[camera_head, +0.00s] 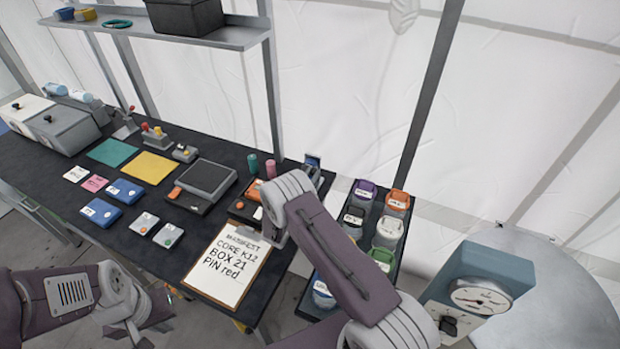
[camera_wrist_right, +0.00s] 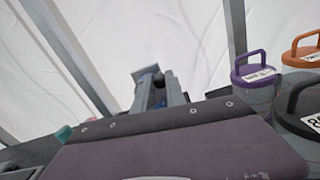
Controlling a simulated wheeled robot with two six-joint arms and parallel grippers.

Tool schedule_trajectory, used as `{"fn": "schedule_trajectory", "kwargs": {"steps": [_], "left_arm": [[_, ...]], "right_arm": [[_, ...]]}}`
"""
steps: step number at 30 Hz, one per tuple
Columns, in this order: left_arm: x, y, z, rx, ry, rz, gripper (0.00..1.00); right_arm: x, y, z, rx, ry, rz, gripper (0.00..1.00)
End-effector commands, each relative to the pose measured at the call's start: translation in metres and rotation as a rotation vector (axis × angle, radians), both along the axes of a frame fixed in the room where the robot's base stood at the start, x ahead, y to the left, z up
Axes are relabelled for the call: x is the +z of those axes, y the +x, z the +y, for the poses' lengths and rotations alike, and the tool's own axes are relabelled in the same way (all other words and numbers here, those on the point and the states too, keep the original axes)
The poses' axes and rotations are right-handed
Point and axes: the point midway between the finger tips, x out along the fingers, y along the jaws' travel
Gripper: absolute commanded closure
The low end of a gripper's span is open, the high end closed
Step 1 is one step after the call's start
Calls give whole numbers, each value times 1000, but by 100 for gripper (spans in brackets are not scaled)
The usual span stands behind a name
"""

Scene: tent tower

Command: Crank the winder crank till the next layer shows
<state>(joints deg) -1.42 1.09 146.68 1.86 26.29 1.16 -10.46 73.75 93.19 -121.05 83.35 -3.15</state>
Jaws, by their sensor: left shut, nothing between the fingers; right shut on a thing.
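My right arm reaches across the table, and its wrist hides most of the winder and the crank in the head view. A blue-topped dark part (camera_head: 312,161), which I take to be of the winder, shows just behind that wrist. In the right wrist view, a blue piece with a dark knob (camera_wrist_right: 158,80) stands beyond my purple link. My right gripper (camera_wrist_right: 174,93) is mostly hidden, shut on what appears to be the crank. My left gripper (camera_head: 150,322) is shut and empty at the lower left, off the table's front edge. No layer can be made out.
A manifest board (camera_head: 228,262) lies at the table's front right. Several lidded jars stand in a rack at right, one purple-lidded (camera_head: 363,190). A dark-screened box (camera_head: 207,178), coloured mats and small blue boxes fill the table. A dial scale (camera_head: 480,290) stands at lower right.

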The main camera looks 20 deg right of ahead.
Motion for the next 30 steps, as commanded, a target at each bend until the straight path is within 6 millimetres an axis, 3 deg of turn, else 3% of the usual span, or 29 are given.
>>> {"fn": "schedule_trajectory", "kwargs": {"steps": [3, 12, 30], "left_arm": [[-14, 0, 0, 0, 0, 0, 100], [-34, 0, 0, 0, 0, 0, 100], [-40, 0, 0, 0, 0, 0, 100]], "right_arm": [[-7, -2, -1, 0, 55, -62, 100], [-12, -4, -3, 0, 169, -190, 100], [-13, -5, -4, -1, 223, -246, 100]]}}
